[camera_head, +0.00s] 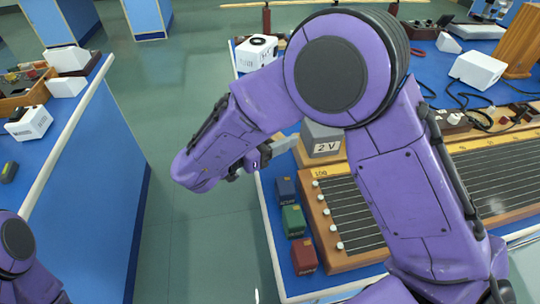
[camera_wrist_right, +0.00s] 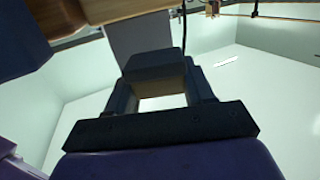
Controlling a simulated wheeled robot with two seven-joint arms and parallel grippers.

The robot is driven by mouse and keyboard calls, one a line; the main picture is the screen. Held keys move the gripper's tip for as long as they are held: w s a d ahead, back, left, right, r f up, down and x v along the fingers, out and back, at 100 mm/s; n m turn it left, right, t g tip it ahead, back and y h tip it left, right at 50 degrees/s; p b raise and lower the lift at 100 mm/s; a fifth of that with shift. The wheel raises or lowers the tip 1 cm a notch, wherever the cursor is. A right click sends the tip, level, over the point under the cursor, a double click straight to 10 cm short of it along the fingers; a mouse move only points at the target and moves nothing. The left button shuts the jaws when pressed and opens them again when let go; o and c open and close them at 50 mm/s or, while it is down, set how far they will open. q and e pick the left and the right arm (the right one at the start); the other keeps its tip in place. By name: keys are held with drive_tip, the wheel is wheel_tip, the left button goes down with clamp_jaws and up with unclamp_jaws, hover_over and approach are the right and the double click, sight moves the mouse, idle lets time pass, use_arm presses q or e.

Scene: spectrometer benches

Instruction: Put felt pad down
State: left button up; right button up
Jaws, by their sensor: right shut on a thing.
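My right gripper (camera_head: 266,153) is at the left edge of the right bench, just left of the grey box marked 2 V (camera_head: 322,140). It is shut on a flat grey piece, which I take for the felt pad (camera_head: 284,145). The forearm and gripper body hide part of it. In the right wrist view the dark fingers (camera_wrist_right: 160,85) are close up and a grey slab (camera_wrist_right: 140,38) shows beyond them. I cannot tell whether the pad touches the box or the bench. My left gripper is out of view; only part of that arm shows at lower left.
Blue (camera_head: 286,189), green (camera_head: 293,220) and red (camera_head: 304,256) blocks stand beside a long wooden frame with wires (camera_head: 320,205). A white device (camera_head: 256,53) is at the bench's far left corner. The left bench (camera_head: 85,200) stands across a clear floor aisle (camera_head: 195,230).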

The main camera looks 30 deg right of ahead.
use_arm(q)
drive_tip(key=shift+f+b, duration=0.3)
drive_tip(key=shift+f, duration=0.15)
use_arm(e)
wheel_tip(320, 180, down, 8)
drive_tip(key=shift+r, duration=0.15)
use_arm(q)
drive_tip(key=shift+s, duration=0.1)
use_arm(e)
drive_tip(key=shift+s, duration=0.15)
drive_tip(key=o, duration=1)
